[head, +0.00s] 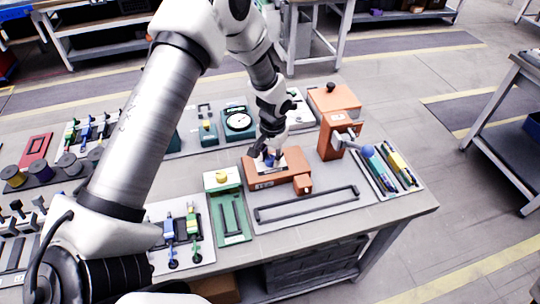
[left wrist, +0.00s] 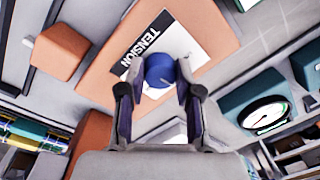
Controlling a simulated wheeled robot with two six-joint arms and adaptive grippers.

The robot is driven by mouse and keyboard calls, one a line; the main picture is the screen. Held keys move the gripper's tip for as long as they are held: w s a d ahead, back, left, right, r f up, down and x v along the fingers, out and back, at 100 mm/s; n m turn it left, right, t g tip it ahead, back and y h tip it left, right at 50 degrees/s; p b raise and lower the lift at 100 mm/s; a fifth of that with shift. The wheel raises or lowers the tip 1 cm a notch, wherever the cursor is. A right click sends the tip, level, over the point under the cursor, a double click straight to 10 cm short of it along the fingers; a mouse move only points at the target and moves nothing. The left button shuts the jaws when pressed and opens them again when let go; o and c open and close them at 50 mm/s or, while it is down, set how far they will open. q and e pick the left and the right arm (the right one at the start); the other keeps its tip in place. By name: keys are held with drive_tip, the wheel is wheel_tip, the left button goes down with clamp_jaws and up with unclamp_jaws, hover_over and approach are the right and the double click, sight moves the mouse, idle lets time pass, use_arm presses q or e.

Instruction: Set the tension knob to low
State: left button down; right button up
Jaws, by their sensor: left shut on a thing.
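The blue tension knob (left wrist: 159,70) sits on an orange block (left wrist: 205,22) beside a white and black label reading TENSION (left wrist: 145,42). In the head view the orange block (head: 263,183) lies on the table's right half. My left gripper (head: 269,157) comes down on it from above. In the left wrist view my left gripper (left wrist: 158,82) has one finger on each side of the knob and is shut on it. The fingers cover parts of the knob's sides, and I cannot read its setting. My right gripper is not in view.
A taller orange unit (head: 336,125) stands right of the block, with a tray of coloured screwdrivers (head: 396,165) beside it. A dark bar handle (head: 307,203) lies in front. A green fixture (head: 229,213) is at the left, and a round dial gauge (head: 239,121) is behind.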

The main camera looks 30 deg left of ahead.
use_arm(q)
drive_tip(key=n+p, duration=0.1)
drive_tip(key=n, duration=0.4)
drive_tip(key=n+p, duration=0.1)
drive_tip(key=n, duration=0.4)
drive_tip(key=shift+d, duration=0.1)
drive_tip(key=shift+f, duration=0.1)
idle(0.5)
drive_tip(key=c, duration=1)
unclamp_jaws()
drive_tip(key=shift+o, duration=1.1)
drive_tip(key=shift+w, duration=0.15)
drive_tip(key=shift+f+g, duration=0.1)
drive_tip(key=shift+g, duration=0.2)
